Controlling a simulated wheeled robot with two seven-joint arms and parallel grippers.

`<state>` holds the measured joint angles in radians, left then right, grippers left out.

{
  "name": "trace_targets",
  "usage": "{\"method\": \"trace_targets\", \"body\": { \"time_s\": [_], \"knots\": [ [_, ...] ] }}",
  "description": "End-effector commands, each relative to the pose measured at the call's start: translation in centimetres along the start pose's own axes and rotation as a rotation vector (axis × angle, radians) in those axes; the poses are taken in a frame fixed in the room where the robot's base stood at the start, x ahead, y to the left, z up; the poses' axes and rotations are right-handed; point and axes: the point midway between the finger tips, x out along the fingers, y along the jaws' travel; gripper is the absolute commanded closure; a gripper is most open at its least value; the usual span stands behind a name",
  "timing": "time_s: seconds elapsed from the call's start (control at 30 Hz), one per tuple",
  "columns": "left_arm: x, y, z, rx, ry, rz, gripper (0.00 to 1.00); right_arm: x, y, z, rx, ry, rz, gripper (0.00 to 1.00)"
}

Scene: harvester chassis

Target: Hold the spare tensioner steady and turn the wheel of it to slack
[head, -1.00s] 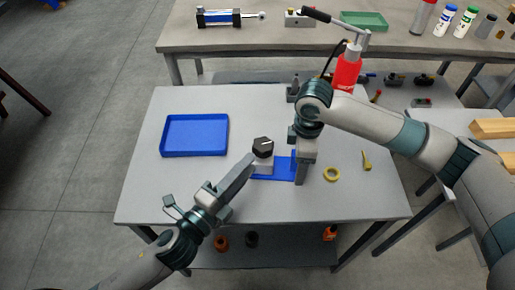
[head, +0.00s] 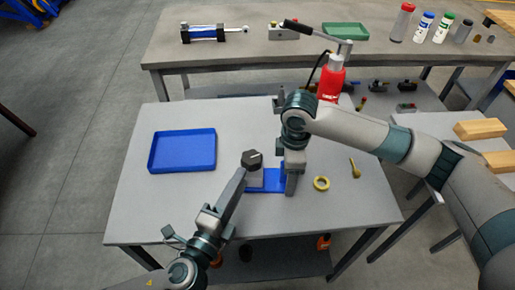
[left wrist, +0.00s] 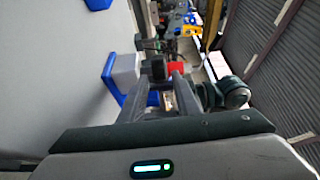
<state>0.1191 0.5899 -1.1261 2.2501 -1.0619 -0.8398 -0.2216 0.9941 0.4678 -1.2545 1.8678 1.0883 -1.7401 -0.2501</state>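The tensioner has a blue base plate (head: 264,186), a light grey block and a dark faceted wheel (head: 252,158) on top. It stands near the middle of the table. My left gripper (head: 243,174) reaches in from the lower left, its tips right by the wheel and partly hiding the block. In the left wrist view the fingers (left wrist: 166,80) stand apart, with a dark piece by the tips; I cannot tell whether they touch it. The grey block (left wrist: 125,70) shows to their left. My right gripper (head: 291,185) points down at the base plate's right end; its finger gap is hidden.
A blue tray (head: 183,151) lies at the table's left. A yellow ring (head: 321,184) and a small brass-coloured part (head: 354,168) lie to the right. A red bottle jack (head: 330,83) stands behind my right arm. The table's front left is clear.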

Motion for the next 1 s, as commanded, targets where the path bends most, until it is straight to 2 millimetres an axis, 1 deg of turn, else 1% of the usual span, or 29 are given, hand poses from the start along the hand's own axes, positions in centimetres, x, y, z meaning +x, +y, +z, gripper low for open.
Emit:
{"method": "trace_targets", "body": {
  "time_s": [0.17, 0.37, 0.57, 0.8, 1.0],
  "knots": [
    [0.3, 0.0, 0.0, 0.0, 0.0, 0.0, 0.7, 0.1, -0.1, 0.1, 0.0, -0.003, -0.002, 0.96],
    [1.7, 0.0, 0.0, 0.001, 0.0, -0.002, 0.7, 0.1, -0.1, 0.1, 0.0, -0.002, -0.002, 0.96],
    [4.3, -0.1, 0.0, 0.001, 0.0, -0.003, 0.7, 0.0, 0.0, 0.1, 0.0, -0.002, -0.002, 0.96],
    [8.2, -0.1, 0.0, 0.002, 0.001, -0.002, 0.7, 0.0, 0.0, 0.1, 0.0, -0.002, -0.001, 0.96],
    [10.8, 0.0, 0.0, 0.001, 0.0, -0.001, 0.7, 0.0, 0.0, 0.1, 0.0, -0.002, -0.001, 0.96]
  ]
}}
